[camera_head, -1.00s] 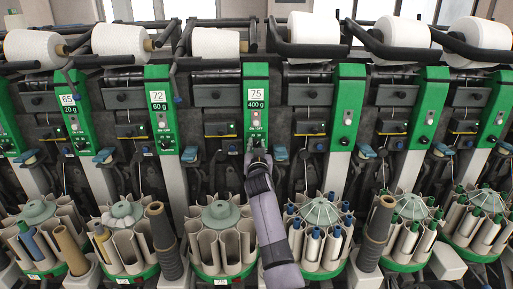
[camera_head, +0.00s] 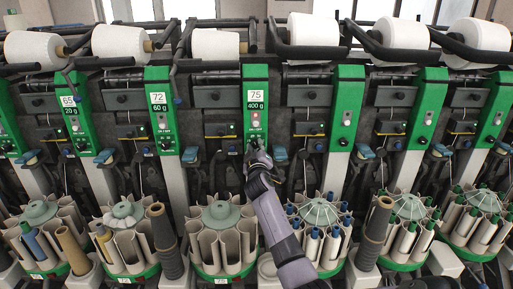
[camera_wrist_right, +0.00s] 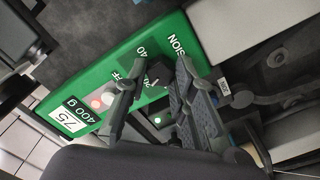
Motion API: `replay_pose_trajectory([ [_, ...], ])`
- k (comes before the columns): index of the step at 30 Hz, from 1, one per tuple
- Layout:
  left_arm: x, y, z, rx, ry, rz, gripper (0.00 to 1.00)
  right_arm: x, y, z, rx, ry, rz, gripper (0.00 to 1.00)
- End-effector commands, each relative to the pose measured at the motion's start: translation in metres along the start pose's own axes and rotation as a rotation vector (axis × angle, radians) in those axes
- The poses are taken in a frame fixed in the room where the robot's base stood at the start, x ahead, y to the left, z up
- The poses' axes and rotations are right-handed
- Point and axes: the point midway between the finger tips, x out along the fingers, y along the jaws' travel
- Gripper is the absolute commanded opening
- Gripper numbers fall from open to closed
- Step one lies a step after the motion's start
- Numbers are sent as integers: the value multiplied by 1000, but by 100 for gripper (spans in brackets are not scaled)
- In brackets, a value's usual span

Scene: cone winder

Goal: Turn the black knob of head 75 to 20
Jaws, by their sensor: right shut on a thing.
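Head 75 is the green panel (camera_head: 257,112) with the "75" and "400 g" labels, in the middle of the head view. It also shows in the right wrist view (camera_wrist_right: 117,70), tilted. My right gripper (camera_head: 253,147) is at the lower end of this panel. In the right wrist view its two fingers (camera_wrist_right: 158,88) stand on either side of the black knob (camera_wrist_right: 157,74) and are shut on it. The knob is partly hidden by the fingers. A "40" mark shows beside it; another mark is partly covered, and the exact setting cannot be read. My left gripper is out of view.
A white round button (camera_wrist_right: 109,99) and a reddish one sit on the same panel near the fingers. Neighbouring head 72 (camera_head: 161,108) stands to the left. Below are round bobbin magazines, one with a pale green cap (camera_head: 221,211), and brown cones (camera_head: 164,235).

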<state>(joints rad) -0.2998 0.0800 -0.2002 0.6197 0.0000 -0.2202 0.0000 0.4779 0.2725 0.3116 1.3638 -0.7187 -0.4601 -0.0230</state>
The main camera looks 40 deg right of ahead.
Motion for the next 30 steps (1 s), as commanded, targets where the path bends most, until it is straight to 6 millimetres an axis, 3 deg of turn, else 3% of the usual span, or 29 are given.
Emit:
replay_pose_trajectory([
  [9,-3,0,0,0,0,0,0,0,-2,2,-103,-3,-5,0],
  [24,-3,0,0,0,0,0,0,-1,-3,2,-118,-4,-6,0],
  [25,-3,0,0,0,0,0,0,-1,-3,2,-118,-4,-6,26],
  [30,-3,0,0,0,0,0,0,0,-2,2,-117,-3,-4,37],
])
